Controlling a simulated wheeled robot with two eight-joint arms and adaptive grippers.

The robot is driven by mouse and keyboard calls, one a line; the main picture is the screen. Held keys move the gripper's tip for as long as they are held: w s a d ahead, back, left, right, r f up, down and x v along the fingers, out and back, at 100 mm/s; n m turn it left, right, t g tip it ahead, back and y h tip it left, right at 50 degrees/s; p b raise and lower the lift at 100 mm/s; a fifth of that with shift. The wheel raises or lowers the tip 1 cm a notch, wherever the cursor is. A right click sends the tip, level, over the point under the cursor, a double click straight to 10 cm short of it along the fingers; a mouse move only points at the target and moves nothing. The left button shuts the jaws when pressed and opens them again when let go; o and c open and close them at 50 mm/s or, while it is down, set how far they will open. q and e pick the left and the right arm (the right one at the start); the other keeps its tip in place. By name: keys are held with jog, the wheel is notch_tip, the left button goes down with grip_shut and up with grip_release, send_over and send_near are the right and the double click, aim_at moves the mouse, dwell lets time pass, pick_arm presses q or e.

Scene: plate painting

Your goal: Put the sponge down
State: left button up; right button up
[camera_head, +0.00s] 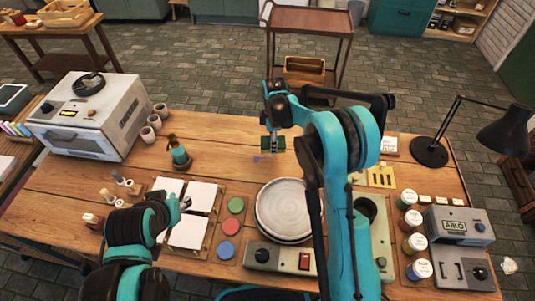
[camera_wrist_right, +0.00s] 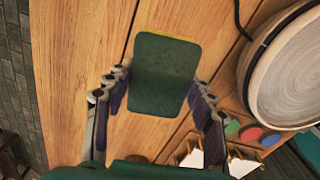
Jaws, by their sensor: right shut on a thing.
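The sponge (camera_head: 279,144) is a dark green block with a thin yellow layer, over the far middle of the wooden table. My right gripper (camera_head: 272,147) is shut on it. The wrist view shows the sponge (camera_wrist_right: 165,72) between the two fingers of the right gripper (camera_wrist_right: 160,105), with bare wood around it. I cannot tell whether the sponge touches the table. My left gripper (camera_head: 185,204) is over the white tiles at the left, and its fingers are too small to read.
A round pale plate (camera_head: 284,210) sits at the table's middle, with paint discs (camera_head: 230,227) and white tiles (camera_head: 190,232) left of it. A spray bottle (camera_head: 179,153) stands left of the sponge. Paint jars (camera_head: 413,220) and a lamp (camera_head: 430,151) are at the right. Bare wood lies around the sponge.

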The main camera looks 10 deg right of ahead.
jog(key=s+d+r+m, duration=0.2)
jog(key=s+d+r, duration=0.1)
jog(key=s+d, duration=0.9)
jog(key=b, duration=0.4)
send_over(289, 163)
notch_tip(289, 163, down, 7)
jog(key=shift+f, duration=0.1)
jog(key=shift+f+b, duration=1)
jog(key=shift+f, duration=0.9)
jog(key=shift+f, duration=0.1)
jog(key=o, duration=1.2)
